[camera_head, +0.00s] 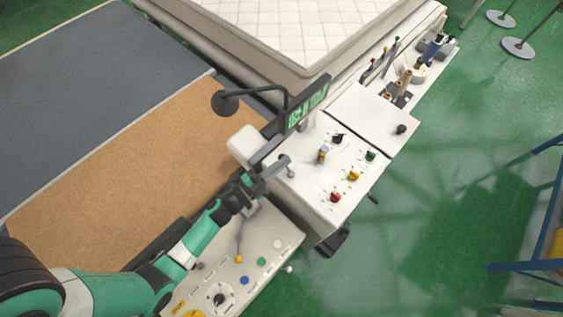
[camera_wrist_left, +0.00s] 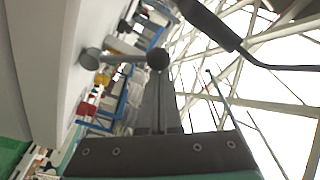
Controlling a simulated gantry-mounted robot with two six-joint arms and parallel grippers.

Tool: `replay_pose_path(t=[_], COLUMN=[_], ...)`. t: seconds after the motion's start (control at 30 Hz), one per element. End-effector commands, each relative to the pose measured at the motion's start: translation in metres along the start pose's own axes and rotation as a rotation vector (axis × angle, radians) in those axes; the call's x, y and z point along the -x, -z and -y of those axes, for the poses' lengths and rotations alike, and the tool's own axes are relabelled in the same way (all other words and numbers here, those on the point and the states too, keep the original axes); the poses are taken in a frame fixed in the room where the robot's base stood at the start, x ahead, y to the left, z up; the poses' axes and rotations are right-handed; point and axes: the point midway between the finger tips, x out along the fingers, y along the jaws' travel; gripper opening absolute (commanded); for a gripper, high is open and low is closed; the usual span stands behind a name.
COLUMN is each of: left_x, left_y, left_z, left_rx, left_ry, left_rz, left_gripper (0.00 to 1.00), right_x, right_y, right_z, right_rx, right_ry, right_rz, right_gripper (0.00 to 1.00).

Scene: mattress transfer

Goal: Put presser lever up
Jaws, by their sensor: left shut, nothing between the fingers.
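The presser lever, a short grey rod with rounded ends, shows in the left wrist view (camera_wrist_left: 122,58). One end is at the white machine head and the other ends in a dark ball just beyond my left fingertips. My left gripper (camera_wrist_left: 158,78) is shut with nothing between its fingers. In the head view the left gripper (camera_head: 279,166) is at the white machine head (camera_head: 244,144), above the control panel. The lever's small grey end (camera_head: 290,173) shows beside the fingertips there. Whether fingers and lever touch, I cannot tell. My right gripper is not in view.
A dark display (camera_head: 306,105) and a black lamp (camera_head: 226,102) on a bent arm stand close behind the gripper. A control box (camera_head: 325,172) with coloured knobs is to the right. A quilted mattress (camera_head: 300,30) lies at the back. A button panel (camera_head: 262,240) is in front.

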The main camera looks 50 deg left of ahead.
Motion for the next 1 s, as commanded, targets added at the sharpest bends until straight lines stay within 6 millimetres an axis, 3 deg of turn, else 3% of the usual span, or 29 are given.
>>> replay_pose_path(t=[0.23, 0.4, 0.7, 0.83, 1.0], left_x=[-0.002, -0.009, 0.064, 0.082, 0.091], left_y=[0.009, 0.037, 0.034, 0.034, 0.035], left_z=[0.001, 0.0, 0.001, 0.002, 0.001], left_rx=[-0.001, 0.0, -0.001, -0.002, -0.001], left_ry=[0.002, 0.005, 0.006, 0.008, 0.007], left_rz=[-0.001, -0.001, 0.014, 0.013, 0.009], left_gripper=[0.0, 0.0, 0.0, 0.0, 0.0], right_x=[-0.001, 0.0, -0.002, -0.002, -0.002], right_y=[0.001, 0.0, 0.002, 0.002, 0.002], right_z=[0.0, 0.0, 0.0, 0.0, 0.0], right_rx=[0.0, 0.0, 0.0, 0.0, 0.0], right_ry=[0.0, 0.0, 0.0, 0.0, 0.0], right_rz=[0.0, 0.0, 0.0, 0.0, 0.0], right_gripper=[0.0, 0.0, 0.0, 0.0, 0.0])
